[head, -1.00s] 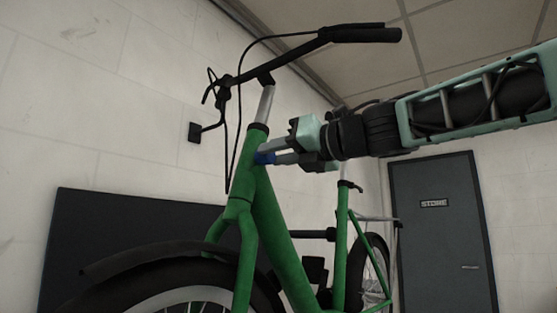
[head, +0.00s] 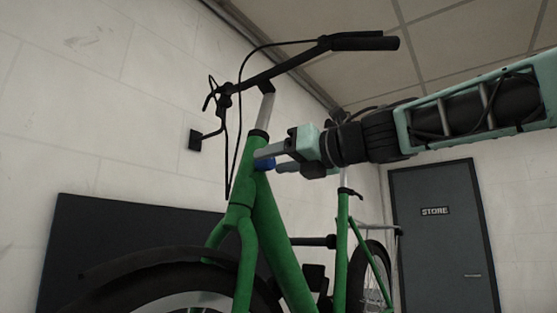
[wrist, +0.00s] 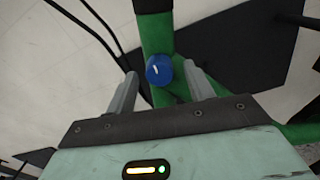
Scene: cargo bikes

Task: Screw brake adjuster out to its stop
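The brake adjuster appears to be a blue round knob with a short white mark on its face (wrist: 159,70). It sits on the green frame tube just below the head of the bike, and its edge shows in the head view (head: 267,165). My gripper (head: 272,160) reaches in from the right at the tube. In the wrist view its two grey fingers (wrist: 160,83) stand apart, one on each side of the knob, with a visible gap on both sides. The fingers hide part of the knob in the head view.
The green bike (head: 272,230) stands before a dark panel (head: 95,245) and a pale wall. Its black handlebar (head: 290,66) and hanging cables (head: 237,120) are above and left of my gripper. A grey door marked STORE (head: 440,240) is at the right.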

